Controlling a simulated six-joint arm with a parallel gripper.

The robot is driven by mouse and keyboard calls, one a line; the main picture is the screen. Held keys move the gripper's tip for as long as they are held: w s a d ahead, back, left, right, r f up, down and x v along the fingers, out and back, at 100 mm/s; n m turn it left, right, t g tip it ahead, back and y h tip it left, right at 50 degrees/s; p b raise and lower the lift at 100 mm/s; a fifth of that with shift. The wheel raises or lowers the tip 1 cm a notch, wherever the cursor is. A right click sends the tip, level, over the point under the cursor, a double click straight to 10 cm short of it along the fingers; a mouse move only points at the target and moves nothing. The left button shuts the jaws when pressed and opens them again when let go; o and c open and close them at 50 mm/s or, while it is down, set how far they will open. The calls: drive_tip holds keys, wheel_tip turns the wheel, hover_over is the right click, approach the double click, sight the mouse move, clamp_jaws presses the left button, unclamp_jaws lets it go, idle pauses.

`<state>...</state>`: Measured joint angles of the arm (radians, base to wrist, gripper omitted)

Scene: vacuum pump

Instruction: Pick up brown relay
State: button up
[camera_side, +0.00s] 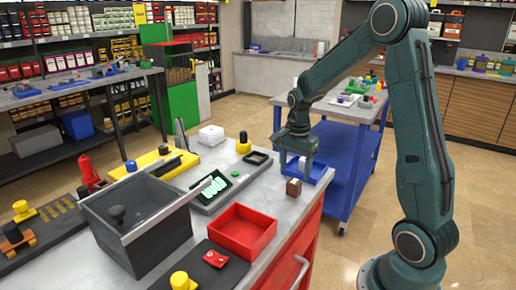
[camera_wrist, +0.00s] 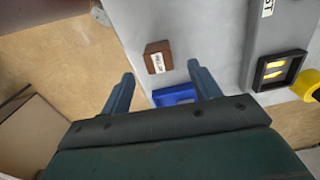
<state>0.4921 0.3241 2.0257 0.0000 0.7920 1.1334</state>
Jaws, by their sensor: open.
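The brown relay (camera_side: 293,187) is a small brown block on the grey worktop, close to its right edge in the side view. In the wrist view the relay (camera_wrist: 159,62) shows a white label and lies just past the fingertips, roughly midway between their lines. My gripper (camera_side: 296,168) is open and points down above and slightly behind the relay. In the wrist view its two fingers (camera_wrist: 160,72) are spread wide with nothing between them touching. The height gap to the relay is hard to judge.
A red bin (camera_side: 242,232), a dark device with a green display (camera_side: 213,187) and a black frame (camera_side: 259,159) stand nearby. A blue cart (camera_side: 345,160) stands beyond.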

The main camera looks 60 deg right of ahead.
sight(294, 181)
drive_tip(key=shift+f, duration=0.1)
drive_tip(key=shift+s+f, duration=0.1)
drive_tip(key=shift+f, duration=2.4)
drive_tip(key=c, duration=1.1)
